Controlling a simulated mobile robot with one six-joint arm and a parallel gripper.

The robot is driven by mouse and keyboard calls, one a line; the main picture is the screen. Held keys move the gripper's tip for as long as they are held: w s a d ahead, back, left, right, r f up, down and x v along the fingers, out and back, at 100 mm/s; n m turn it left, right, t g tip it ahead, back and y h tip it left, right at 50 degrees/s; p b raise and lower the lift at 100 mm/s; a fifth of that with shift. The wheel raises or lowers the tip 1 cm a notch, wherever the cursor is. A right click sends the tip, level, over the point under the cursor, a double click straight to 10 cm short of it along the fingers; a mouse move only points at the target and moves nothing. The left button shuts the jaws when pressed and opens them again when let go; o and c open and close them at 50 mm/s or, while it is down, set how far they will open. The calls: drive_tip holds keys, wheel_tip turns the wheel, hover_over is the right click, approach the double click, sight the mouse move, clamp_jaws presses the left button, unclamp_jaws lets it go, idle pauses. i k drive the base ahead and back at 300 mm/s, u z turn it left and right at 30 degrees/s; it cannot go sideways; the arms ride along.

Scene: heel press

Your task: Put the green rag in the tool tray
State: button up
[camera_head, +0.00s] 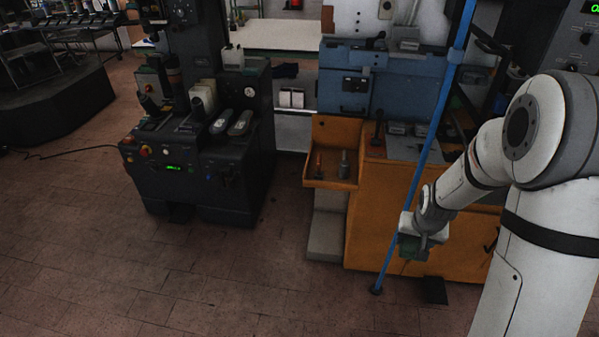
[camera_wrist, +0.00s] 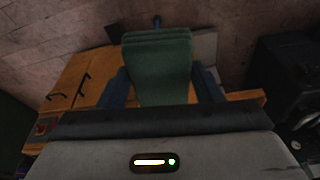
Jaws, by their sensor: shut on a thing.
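The green rag (camera_wrist: 160,65) is held between the two fingers of my gripper (camera_wrist: 162,88) in the wrist view. It looks like a folded dark green block. In the head view my gripper (camera_head: 411,243) hangs at the right, with part of the rag (camera_head: 408,246) showing at its end. The gripper is in front of the orange cabinet and close to the blue pole in the picture. An orange tray (camera_head: 332,183) on the left side of the cabinet appears to be the tool tray. It holds a few upright-looking tools. The gripper is to the right of and lower than this tray.
A blue pole (camera_head: 418,170) rises between my arm and the tray in the picture. The orange cabinet (camera_head: 375,225) carries a blue machine (camera_head: 400,85). A dark press machine (camera_head: 200,180) stands at the left. The tiled floor in front (camera_head: 240,285) is clear.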

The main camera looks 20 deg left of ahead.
sight(324, 158)
drive_tip(key=u, duration=0.4)
drive_tip(key=i, duration=2.05)
drive_tip(key=z, duration=0.05)
